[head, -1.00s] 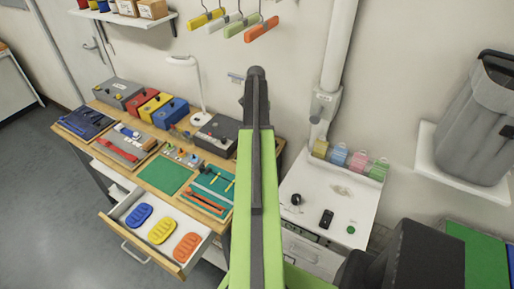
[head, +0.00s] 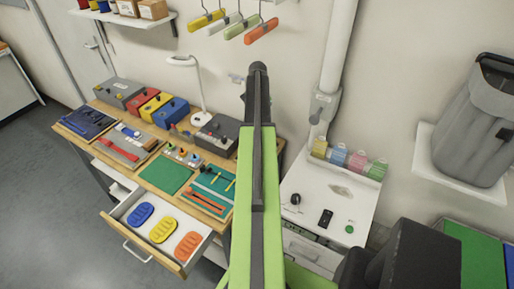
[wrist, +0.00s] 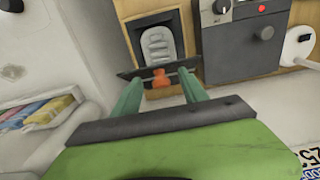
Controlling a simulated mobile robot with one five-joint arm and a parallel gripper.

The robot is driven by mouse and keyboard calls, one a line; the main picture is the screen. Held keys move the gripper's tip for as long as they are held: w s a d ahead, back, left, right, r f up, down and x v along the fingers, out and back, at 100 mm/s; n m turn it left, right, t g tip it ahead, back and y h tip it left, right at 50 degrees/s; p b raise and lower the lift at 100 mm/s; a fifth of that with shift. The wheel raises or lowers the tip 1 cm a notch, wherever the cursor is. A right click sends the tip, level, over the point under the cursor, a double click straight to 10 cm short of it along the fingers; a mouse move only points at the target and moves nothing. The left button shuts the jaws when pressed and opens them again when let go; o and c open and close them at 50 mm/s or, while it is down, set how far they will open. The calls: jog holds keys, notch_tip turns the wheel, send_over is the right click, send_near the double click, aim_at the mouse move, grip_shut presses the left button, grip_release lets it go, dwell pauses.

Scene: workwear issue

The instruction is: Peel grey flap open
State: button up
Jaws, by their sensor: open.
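In the wrist view, a dark grey strip (wrist: 128,74), perhaps the flap seen nearly edge-on, lies across my fingertips. An orange tab (wrist: 160,78) stands out at its middle. Behind it, a pale grey ridged pad (wrist: 155,46) lies in a dark recess with a wooden surround. My gripper (wrist: 159,82) is open, its green fingers on either side of the orange tab. I cannot tell whether they touch it. In the head view my arm hides this spot and the fingertips. A grey bag (head: 471,137) with a dark top opening stands at the right.
The grey box with knobs (head: 218,133) stands close by on the workbench. An open drawer (head: 126,228) with blue, yellow and orange pads juts out at its front. Pastel boxes (head: 345,160) stand on a white cabinet to the right. A white pipe (head: 336,55) runs up the wall.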

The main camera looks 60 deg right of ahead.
notch_tip(320, 180, up, 8)
jog(key=a+p, duration=0.1)
jog(key=p, duration=0.6)
jog(key=shift+a+r, duration=0.2)
jog(key=shift+a, duration=0.2)
